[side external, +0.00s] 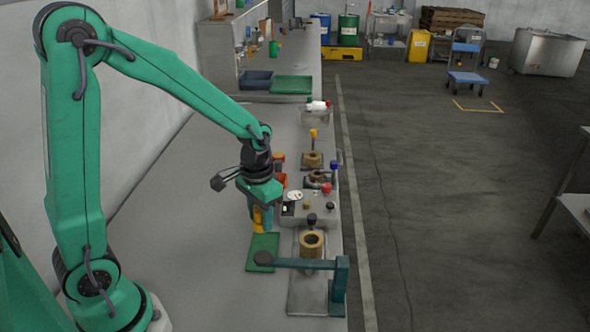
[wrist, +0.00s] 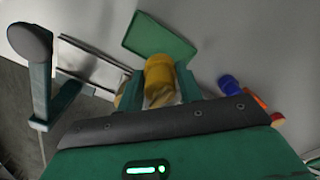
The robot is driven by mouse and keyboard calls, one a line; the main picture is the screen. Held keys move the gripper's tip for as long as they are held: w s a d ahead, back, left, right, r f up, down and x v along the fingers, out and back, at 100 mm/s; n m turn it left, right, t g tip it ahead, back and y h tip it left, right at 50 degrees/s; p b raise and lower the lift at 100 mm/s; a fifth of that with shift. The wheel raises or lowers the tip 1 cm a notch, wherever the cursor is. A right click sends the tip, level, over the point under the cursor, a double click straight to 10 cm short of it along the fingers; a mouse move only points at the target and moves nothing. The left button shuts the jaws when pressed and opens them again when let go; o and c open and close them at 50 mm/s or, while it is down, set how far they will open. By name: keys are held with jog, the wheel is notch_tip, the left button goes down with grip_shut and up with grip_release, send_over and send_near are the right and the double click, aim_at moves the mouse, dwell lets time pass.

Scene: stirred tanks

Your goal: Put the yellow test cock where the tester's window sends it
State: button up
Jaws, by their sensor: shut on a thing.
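My gripper (side external: 261,222) is shut on the yellow test cock (side external: 258,216) and holds it above the green mat (side external: 262,249). In the wrist view the yellow test cock (wrist: 159,75) sits between the fingers, its brass part towards me, with the green mat (wrist: 150,35) beyond it. A grey box (side external: 318,221) that looks like the tester stands to the right, with a white dial and a small dark window (side external: 288,209). What the window shows is too small to read.
In front, a teal lever press (side external: 340,284) has its arm over the bench beside a brass ring (side external: 311,240). Brass fittings with yellow (side external: 312,134) and blue (side external: 334,165) knobs stand behind the box. Red and orange pieces (side external: 280,181) sit behind my gripper. The bench's left is clear.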

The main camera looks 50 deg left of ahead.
jog(key=shift+f, duration=0.2)
jog(key=shift+f, duration=2.75)
jog(key=shift+f, duration=1.05)
dwell(1.2)
dwell(0.4)
jog(key=o, duration=1.7)
jog(key=shift+o, duration=0.2)
jog(key=shift+r, duration=0.15)
jog(key=shift+r, duration=3.85)
